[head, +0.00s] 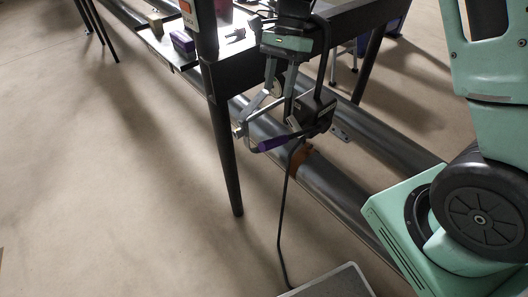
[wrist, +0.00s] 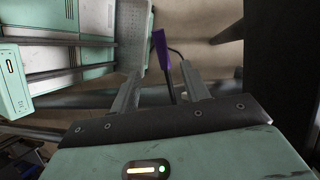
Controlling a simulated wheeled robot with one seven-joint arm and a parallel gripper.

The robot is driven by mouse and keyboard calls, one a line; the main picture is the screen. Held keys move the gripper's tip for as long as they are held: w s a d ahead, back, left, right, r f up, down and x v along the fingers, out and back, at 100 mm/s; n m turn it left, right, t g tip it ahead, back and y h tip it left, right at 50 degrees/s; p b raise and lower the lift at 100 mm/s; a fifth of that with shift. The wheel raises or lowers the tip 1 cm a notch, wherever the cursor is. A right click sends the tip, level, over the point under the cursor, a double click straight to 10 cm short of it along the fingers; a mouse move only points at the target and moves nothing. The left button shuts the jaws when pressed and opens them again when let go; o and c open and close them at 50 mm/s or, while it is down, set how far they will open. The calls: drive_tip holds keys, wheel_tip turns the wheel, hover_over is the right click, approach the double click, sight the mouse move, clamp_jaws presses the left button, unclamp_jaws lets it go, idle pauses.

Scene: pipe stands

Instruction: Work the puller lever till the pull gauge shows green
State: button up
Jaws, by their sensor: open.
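The puller lever (head: 276,143) is a purple handle sticking out to the left from the dark puller body (head: 317,108), low beside the table's corner in the head view. My gripper (head: 280,88) hangs just above it, with its grey fingers pointing down. In the wrist view the purple lever (wrist: 161,48) shows between the two fingers of my gripper (wrist: 160,76), which are apart. I cannot tell whether either finger touches it. I cannot make out the pull gauge or its colour in either view.
A dark table (head: 238,82) with a slanting leg (head: 226,155) stands close to the left of the puller. Long grey pipes (head: 335,195) run along the floor behind. A thin black cable (head: 281,220) hangs below. The floor at left (head: 90,200) is clear.

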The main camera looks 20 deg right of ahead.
sight(267, 146)
drive_tip(key=b+x, duration=0.1)
drive_tip(key=x, duration=1.6)
drive_tip(key=shift+r, duration=0.1)
